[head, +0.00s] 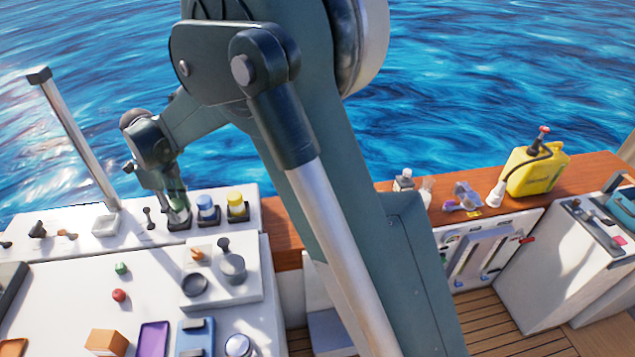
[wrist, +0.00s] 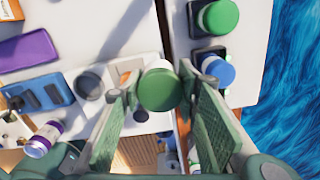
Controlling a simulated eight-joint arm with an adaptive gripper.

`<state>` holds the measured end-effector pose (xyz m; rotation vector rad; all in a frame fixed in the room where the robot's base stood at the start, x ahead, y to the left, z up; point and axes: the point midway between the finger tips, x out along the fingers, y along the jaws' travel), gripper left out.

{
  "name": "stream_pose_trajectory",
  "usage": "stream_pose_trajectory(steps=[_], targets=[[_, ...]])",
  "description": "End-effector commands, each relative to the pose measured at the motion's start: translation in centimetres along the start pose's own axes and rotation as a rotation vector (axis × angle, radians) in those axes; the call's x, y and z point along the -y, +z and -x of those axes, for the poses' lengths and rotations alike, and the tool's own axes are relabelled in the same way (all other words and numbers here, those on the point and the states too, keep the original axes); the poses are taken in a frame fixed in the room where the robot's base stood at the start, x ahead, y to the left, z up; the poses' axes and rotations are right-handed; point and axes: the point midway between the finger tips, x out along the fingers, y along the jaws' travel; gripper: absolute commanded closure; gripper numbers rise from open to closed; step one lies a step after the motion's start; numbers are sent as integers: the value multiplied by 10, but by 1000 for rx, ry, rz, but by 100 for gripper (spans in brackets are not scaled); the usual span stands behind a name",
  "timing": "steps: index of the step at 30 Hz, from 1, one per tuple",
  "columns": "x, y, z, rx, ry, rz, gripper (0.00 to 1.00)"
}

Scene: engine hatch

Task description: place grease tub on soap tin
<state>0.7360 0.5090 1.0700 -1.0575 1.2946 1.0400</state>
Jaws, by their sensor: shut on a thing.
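The grease tub (wrist: 160,88) is a small pale tub with a round green lid, seen in the wrist view. My gripper (head: 176,196) is shut on it, with one finger on each side, and holds it over the white surface. In the head view my gripper hangs near the jar row, and the tub is hard to make out there. A pale, low box with rounded edges (head: 105,226) lies on the rear white ledge, left of my gripper. It looks like the soap tin, but I cannot be sure. I cannot make it out in the wrist view.
Jars with blue (head: 206,206) and yellow (head: 237,205) lids stand in dark holders near my gripper. A green-lidded jar (wrist: 217,17) shows in the wrist view. A grey pot (head: 233,267) and dark ring (head: 195,285) sit on a raised block. Water lies beyond the ledge.

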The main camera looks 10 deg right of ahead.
Motion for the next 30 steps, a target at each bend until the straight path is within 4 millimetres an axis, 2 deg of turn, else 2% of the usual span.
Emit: stream_pose_trajectory(steps=[3,12,23,30], targets=[[30,-26,-1,-1,0,-47,82],[96,-90,-2,-2,0,-156,82],[166,-178,-3,-4,0,-286,82],[207,-241,-3,-5,0,-373,82]])
